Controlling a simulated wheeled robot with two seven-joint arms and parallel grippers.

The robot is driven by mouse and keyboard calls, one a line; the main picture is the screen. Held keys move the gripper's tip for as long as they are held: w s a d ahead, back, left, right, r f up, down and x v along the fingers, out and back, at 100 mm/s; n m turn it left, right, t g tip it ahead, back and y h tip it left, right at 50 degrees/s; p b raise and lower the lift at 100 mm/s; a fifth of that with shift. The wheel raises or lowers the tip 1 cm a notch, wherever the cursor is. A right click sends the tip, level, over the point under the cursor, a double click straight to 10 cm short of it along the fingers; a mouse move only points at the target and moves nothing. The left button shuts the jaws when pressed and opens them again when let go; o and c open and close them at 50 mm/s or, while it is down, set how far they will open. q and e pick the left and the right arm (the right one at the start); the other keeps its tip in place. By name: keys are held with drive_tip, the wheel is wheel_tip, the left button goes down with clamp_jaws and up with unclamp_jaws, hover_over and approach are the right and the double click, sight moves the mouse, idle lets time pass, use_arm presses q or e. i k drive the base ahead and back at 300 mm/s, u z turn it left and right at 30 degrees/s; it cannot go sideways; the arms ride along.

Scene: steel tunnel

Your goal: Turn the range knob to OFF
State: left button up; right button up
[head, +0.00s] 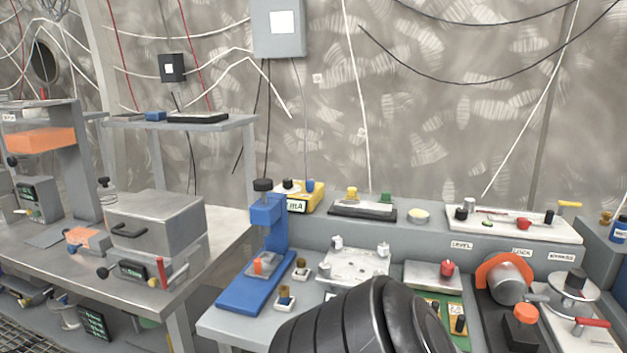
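A yellow meter (316,195) with a display that seems to read "mA" stands at the back left of the right-hand bench. A small dark knob (288,184) shows on its top, with a blue part (310,185) beside it. No range or OFF label is legible, so I cannot tell for sure which knob is the range knob or where it points. A black ribbed arm part of mine covers the bottom centre and hides some of the bench. Neither gripper shows.
A blue stand (268,240) rises left of the meter, close to it. A white plate (354,265), a red-knobbed box (434,274) and an orange-ringed cylinder (507,283) crowd the bench. A grey box (155,236) sits on the left table. Cables hang along the wall.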

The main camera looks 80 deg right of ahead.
sight(287, 182)
drive_tip(key=k, duration=0.45)
drive_tip(key=z, duration=1.15)
